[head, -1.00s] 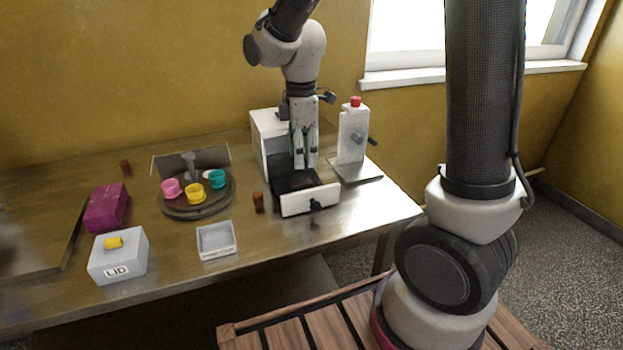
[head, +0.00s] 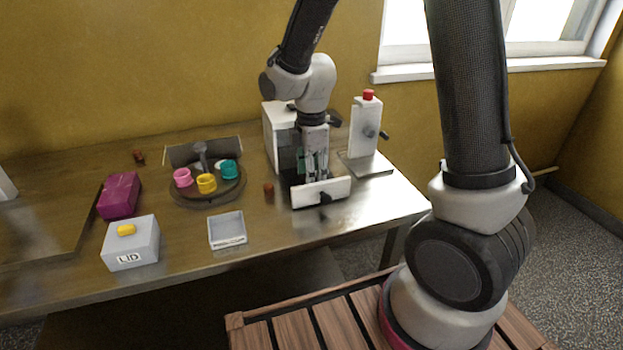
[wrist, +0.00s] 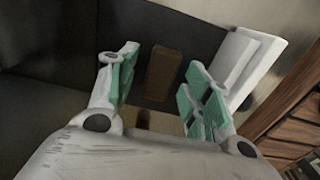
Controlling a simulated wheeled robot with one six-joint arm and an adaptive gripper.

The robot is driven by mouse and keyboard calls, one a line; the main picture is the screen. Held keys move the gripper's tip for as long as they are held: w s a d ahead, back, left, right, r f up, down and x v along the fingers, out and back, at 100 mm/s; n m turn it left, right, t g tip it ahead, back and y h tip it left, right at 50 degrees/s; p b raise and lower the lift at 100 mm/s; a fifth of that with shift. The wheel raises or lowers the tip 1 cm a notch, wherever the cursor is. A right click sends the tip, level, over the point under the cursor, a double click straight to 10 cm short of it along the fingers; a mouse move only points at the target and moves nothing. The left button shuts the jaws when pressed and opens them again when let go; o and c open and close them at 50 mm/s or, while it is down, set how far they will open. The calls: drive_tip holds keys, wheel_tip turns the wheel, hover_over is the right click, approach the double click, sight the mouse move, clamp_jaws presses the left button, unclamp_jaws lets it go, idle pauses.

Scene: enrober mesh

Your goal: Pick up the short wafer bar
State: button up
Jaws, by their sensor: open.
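A brown bar (wrist: 163,72) lies in the dark tray (wrist: 60,70) of the white machine; it looks like a wafer bar, though whether it is the short one I cannot tell. My gripper (wrist: 160,62) is open in the wrist view, its green-padded fingers on either side of the bar with gaps beside it. In the head view my gripper (head: 316,174) points down into the tray behind the white front panel (head: 321,192), and hides the bar. Two other small brown pieces stand on the table, one left of the tray (head: 268,190) and one farther back (head: 138,157).
The white front panel (wrist: 248,65) rises close beside my right finger. A white stand with a red knob (head: 368,95) is right of the machine. A turntable (head: 190,195) with coloured cups, a shallow grey tray (head: 227,240), a LID box (head: 148,250) and a purple box (head: 119,195) are left.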

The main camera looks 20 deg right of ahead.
drive_tip(key=c, duration=0.9)
drive_tip(key=shift+r, duration=0.15)
